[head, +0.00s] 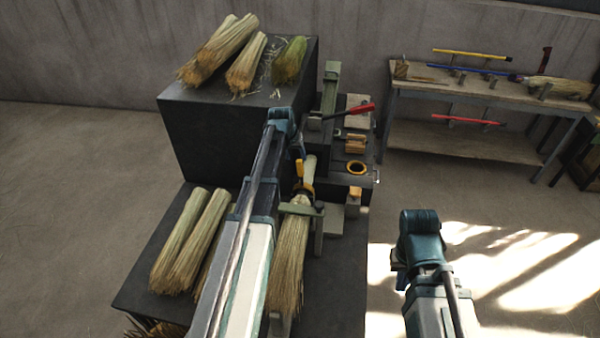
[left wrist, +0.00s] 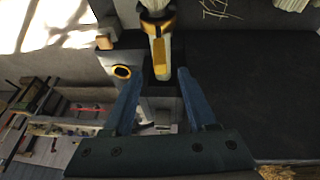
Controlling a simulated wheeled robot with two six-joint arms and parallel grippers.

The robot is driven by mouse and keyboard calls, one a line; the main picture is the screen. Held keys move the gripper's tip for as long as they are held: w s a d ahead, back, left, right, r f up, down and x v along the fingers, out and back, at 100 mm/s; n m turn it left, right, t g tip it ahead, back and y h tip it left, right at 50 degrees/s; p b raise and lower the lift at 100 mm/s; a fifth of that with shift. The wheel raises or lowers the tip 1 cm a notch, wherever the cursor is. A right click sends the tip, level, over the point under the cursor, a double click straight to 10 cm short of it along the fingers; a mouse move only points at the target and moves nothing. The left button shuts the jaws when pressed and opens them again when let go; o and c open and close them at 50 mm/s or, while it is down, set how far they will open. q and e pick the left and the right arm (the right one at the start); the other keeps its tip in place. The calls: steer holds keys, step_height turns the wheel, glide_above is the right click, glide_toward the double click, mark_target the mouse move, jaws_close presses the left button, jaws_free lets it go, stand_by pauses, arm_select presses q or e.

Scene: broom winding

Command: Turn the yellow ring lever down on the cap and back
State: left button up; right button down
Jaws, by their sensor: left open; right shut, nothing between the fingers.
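A yellow lever (head: 299,168) stands up beside the clamped broom head (head: 290,245), with a yellow collar at its base. In the left wrist view the lever (left wrist: 160,58) points toward my fingers, below a pale cap (left wrist: 155,5) with a yellow band. My left gripper (head: 298,150) is open just above the lever. In the left wrist view its blue fingertips (left wrist: 157,76) lie on either side of the lever's end, with gaps on both sides; contact is not visible. My right gripper (head: 398,272) is shut and empty at lower right, mostly hidden by its own wrist.
A separate yellow ring (head: 356,167) sits on the dark bench, near a red-handled tool (head: 352,111). Straw bundles (head: 190,240) lie left of my left arm, and others on the tall dark block (head: 225,125). The floor near my right arm is clear.

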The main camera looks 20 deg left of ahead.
mark_target(300, 167)
arm_select(q)
steer(key=b+x, duration=0.8)
steer(key=x, duration=0.2)
steer(key=shift+f, duration=0.15)
jaws_close()
stand_by(1.1)
